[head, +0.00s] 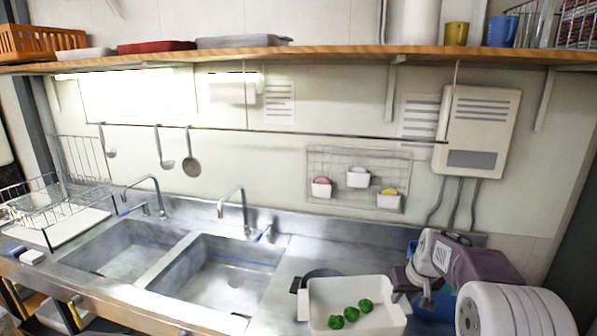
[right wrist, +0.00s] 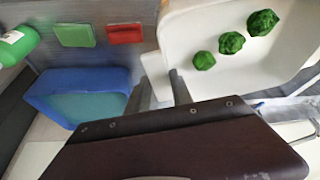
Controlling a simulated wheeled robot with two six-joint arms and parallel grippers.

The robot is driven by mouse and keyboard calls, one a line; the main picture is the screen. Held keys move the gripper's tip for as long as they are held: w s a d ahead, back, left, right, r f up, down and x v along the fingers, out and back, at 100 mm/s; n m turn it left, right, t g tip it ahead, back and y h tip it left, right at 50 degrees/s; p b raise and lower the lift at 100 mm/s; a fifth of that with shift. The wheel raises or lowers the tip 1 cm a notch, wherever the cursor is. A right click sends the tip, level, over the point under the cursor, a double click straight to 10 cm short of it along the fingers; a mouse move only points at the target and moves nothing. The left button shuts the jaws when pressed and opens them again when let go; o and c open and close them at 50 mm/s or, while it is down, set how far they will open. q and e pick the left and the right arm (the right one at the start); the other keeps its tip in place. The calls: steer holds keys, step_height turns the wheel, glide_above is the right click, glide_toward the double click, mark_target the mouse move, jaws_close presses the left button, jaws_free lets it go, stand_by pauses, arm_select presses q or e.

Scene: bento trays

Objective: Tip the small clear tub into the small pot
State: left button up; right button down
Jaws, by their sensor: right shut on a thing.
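A white, opaque-looking tub (head: 335,286) is held up at the lower right of the head view. It holds 3 green broccoli-like pieces (head: 351,314). In the right wrist view the tub (right wrist: 185,25) fills the upper right. My right gripper (head: 404,287) is shut on the tub's side tab, with its fingers (right wrist: 163,90) on either side of it. A dark round rim (head: 318,272), perhaps the small pot, shows just behind the tub, which hides most of it. My left gripper is in neither view.
A blue bin (right wrist: 40,88) stands beside the right gripper. Green (right wrist: 74,36) and red (right wrist: 124,34) sponge-like blocks and a green bottle (right wrist: 18,46) lie near it. The double sink (head: 165,270) is left of the tub. A wire rack (head: 312,160) hangs on the wall behind.

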steer(key=shift+n, duration=0.6)
steer(key=s+a+f, duration=0.2)
steer(key=s+a+f+b, duration=0.1)
steer(key=s+a+f, duration=0.1)
steer(key=s+a, duration=0.1)
steer(key=s+a+f, duration=0.2)
steer(key=shift+s+a+f+b, duration=0.1)
steer(key=shift+s+a+b, duration=0.15)
steer(key=shift+b, duration=0.15)
steer(key=s+a+f+m, duration=0.1)
steer(key=s+f, duration=0.4)
steer(key=s, duration=0.1)
steer(key=shift+f, duration=0.15)
